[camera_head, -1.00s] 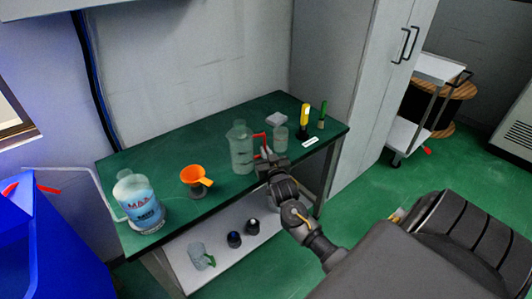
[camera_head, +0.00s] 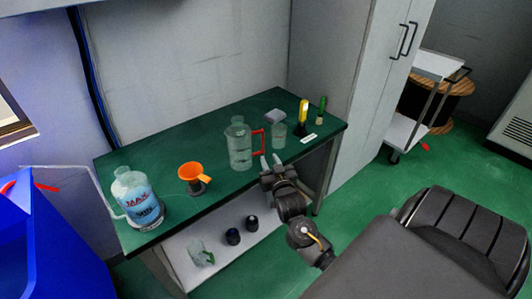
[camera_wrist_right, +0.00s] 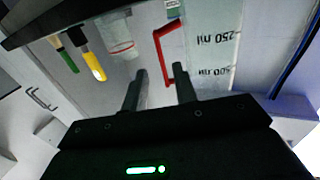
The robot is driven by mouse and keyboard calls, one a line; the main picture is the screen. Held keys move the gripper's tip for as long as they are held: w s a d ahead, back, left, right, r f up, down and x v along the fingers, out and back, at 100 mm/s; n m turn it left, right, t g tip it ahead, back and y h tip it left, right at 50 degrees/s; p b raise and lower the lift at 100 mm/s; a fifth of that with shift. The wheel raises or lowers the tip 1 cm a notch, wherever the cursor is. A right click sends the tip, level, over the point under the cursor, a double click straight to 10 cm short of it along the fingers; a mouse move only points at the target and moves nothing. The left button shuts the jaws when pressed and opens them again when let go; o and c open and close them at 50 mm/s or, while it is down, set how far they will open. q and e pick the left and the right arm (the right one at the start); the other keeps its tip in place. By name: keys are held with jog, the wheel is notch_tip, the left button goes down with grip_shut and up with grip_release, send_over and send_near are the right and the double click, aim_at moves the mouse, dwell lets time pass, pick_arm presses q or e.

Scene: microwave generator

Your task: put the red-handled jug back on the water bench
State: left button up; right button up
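The clear jug with a red handle (camera_head: 240,148) stands upright on the green-topped bench (camera_head: 140,160), its handle (camera_head: 258,142) facing right. My right gripper (camera_head: 271,160) is at the bench's front edge, just in front of the handle, with its fingers spread and nothing held. In the right wrist view the open fingers (camera_wrist_right: 160,78) point toward the red handle (camera_wrist_right: 163,50); its lower end shows between them. The jug's volume marks (camera_wrist_right: 215,55) show upside down there. My left gripper is not in view.
A clear beaker (camera_head: 279,135) stands right of the jug, with yellow- and green-handled tools (camera_head: 303,115) behind. An orange funnel (camera_head: 192,174) and a large labelled bottle (camera_head: 137,200) stand left. The lower shelf holds a green-handled jug (camera_head: 202,254) and two dark-capped items.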

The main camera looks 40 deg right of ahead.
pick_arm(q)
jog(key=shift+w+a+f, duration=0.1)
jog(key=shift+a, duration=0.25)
pick_arm(e)
jog(key=v, duration=0.5)
